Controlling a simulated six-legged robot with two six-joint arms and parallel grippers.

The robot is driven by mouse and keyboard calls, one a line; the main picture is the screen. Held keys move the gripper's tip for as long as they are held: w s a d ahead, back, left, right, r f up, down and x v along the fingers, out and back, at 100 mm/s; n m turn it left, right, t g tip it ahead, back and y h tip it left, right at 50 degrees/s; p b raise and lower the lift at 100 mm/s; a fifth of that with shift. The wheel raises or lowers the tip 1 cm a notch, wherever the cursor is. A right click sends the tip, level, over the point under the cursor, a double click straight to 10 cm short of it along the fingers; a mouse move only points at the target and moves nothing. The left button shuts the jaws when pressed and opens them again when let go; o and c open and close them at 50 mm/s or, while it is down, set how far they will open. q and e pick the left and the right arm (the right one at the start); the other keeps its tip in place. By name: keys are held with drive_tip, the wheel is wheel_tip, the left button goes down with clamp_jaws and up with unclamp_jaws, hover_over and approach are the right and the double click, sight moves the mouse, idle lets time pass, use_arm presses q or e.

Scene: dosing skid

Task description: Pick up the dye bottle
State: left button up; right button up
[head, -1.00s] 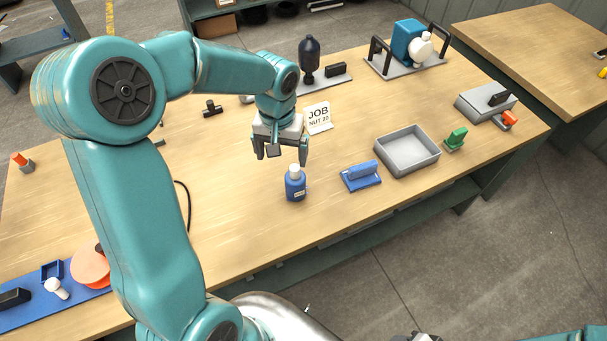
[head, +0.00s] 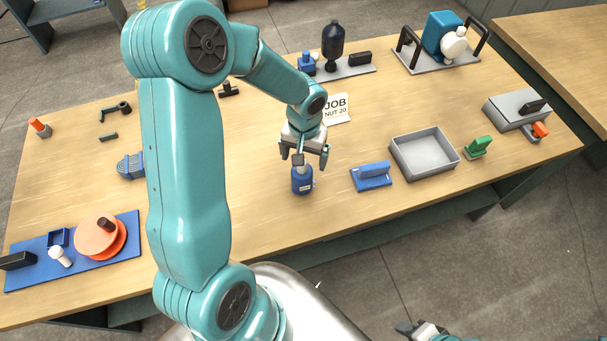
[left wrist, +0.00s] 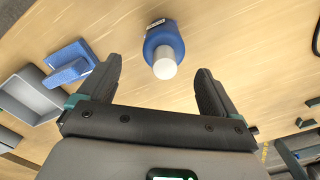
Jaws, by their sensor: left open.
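The dye bottle (head: 302,182) is small and blue and stands upright on the wooden bench. My left gripper (head: 304,157) is open just above it, and its fingers partly hide the bottle's top in the head view. In the left wrist view the bottle (left wrist: 164,42), with its white cap (left wrist: 164,69) towards me, lies between the lines of the two spread fingers (left wrist: 158,72), near their tips. The jaws are not closed on it. Part of my right gripper (head: 420,330) shows at the bottom edge of the head view; its jaws are unclear.
A blue block-like fixture (head: 372,177) and an open grey tray (head: 425,136) stand right of the bottle. A blue mat (head: 127,232) with an orange spool (head: 97,240) lies at the left. The bench in front of the bottle is clear.

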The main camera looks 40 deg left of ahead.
sight(302, 170)
use_arm(q)
drive_tip(key=shift+f, duration=0.5)
drive_tip(key=shift+s+f, duration=0.1)
drive_tip(key=shift+s, duration=0.1)
drive_tip(key=f+p, duration=0.1)
drive_tip(key=f, duration=0.4)
drive_tip(key=shift+a+f, duration=0.1)
drive_tip(key=shift+a, duration=0.1)
drive_tip(key=shift+s, duration=0.15)
drive_tip(key=c, duration=1.3)
